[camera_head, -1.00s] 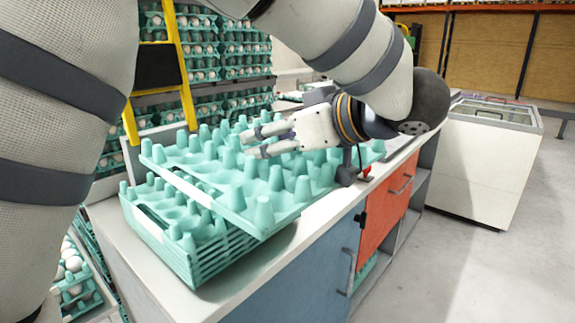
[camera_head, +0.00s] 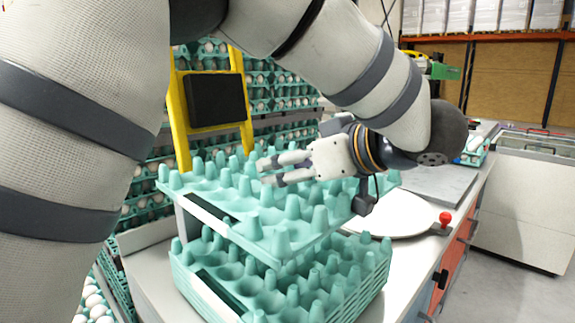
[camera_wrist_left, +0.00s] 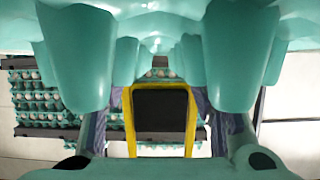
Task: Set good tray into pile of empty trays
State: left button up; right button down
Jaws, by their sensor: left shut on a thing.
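The good tray is an empty teal egg tray (camera_head: 255,236) with rows of pegs, held roughly level in the head view. My left gripper (camera_head: 270,172) is shut on it, with its fingers among the pegs. The pile of empty trays (camera_head: 190,284), also teal, stands on the counter below. A gap shows between the held tray and the pile, and the held tray hides the pile's back part. In the left wrist view, the held tray's teal pegs (camera_wrist_left: 75,60) fill the upper part, close to the fingers. My right gripper is not in view.
A yellow frame with a black panel (camera_head: 216,99) stands behind the held tray, before racks of egg-filled trays. A round white plate (camera_head: 395,212) and a red knob (camera_head: 445,219) are on the counter to the right. A white chest (camera_head: 520,205) stands farther right.

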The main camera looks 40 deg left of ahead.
aim_at(348, 227)
pick_arm(q)
jog(key=shift+d+f, duration=0.1)
jog(key=shift+f, duration=5.5)
jog(key=o, duration=1.3)
jog(key=shift+o, duration=0.2)
jog(key=v, duration=1.2)
jog(key=shift+r, duration=0.2)
notch_tip(348, 227, up, 8)
jog(key=shift+f, duration=0.2)
